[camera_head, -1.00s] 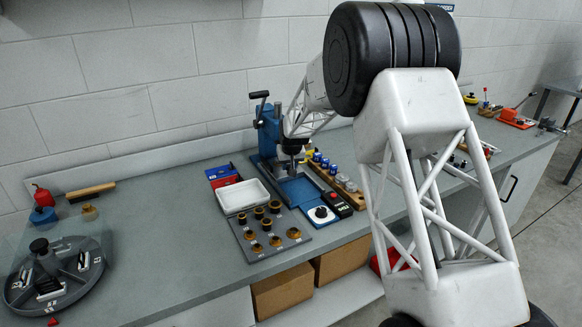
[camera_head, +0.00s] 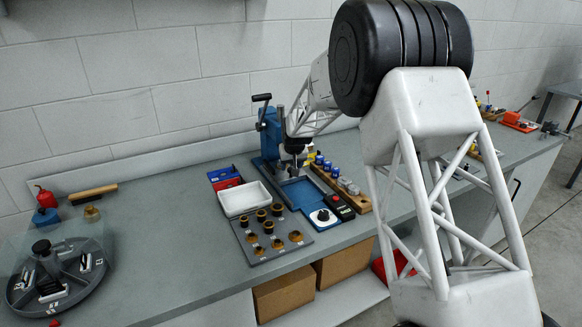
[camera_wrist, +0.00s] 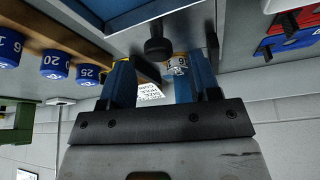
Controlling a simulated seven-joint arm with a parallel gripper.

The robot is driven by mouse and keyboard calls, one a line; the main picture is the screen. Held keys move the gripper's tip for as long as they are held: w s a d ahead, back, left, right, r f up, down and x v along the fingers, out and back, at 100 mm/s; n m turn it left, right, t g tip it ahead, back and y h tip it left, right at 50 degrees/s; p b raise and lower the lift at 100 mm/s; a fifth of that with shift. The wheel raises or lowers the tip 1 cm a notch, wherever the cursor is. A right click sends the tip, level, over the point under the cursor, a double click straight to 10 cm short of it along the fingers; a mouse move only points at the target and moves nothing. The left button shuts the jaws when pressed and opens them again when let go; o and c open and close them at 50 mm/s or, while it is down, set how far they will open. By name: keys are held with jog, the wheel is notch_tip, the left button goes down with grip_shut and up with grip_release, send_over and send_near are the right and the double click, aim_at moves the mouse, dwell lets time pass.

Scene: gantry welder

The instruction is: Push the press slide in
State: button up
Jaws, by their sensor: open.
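The blue press (camera_head: 270,132) stands at the back of the bench, with a black-gripped lever on top. Its blue slide plate (camera_head: 304,192) lies flat in front of the press column, toward the bench's front. My gripper (camera_head: 294,163) hangs just right of the column, above the rear of the plate; its fingertips are hard to make out there. In the wrist view my gripper (camera_wrist: 163,68) has its two blue fingers apart with nothing clamped between them. A black knob (camera_wrist: 158,47) shows just beyond the fingertips. Whether it belongs to the slide I cannot tell.
A wooden rack of blue-capped pieces (camera_head: 340,182) stands close right of the press. A white tray (camera_head: 243,198) and a grey plate with brass fittings (camera_head: 270,236) lie to the left and front. A black meter (camera_head: 339,207) sits by the slide.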

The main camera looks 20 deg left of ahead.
jog(key=v, duration=0.6)
jog(key=shift+r, duration=0.1)
jog(key=shift+d, duration=0.1)
jog(key=s+d+r+m, duration=0.1)
jog(key=s+d+r, duration=0.5)
jog(key=s+d, duration=0.3)
jog(key=s+d+r+m+h, duration=0.1)
jog(key=s+d+r, duration=0.5)
jog(key=d, duration=0.6)
jog(key=s+d+r+m, duration=0.1)
jog(key=s+d+r, duration=0.4)
jog(key=s+d, duration=0.45)
jog(key=s+d+f+m, duration=0.1)
jog(key=s+d, duration=0.4)
jog(key=s, duration=0.6)
jog(key=s+d+f+m+h, duration=0.1)
jog(key=s+d, duration=0.5)
jog(key=s, duration=0.5)
jog(key=s+d+f+m+g, duration=0.1)
jog(key=s+d+f, duration=0.1)
jog(key=s+d, duration=0.4)
jog(key=s, duration=0.5)
jog(key=shift+m+h, duration=0.3)
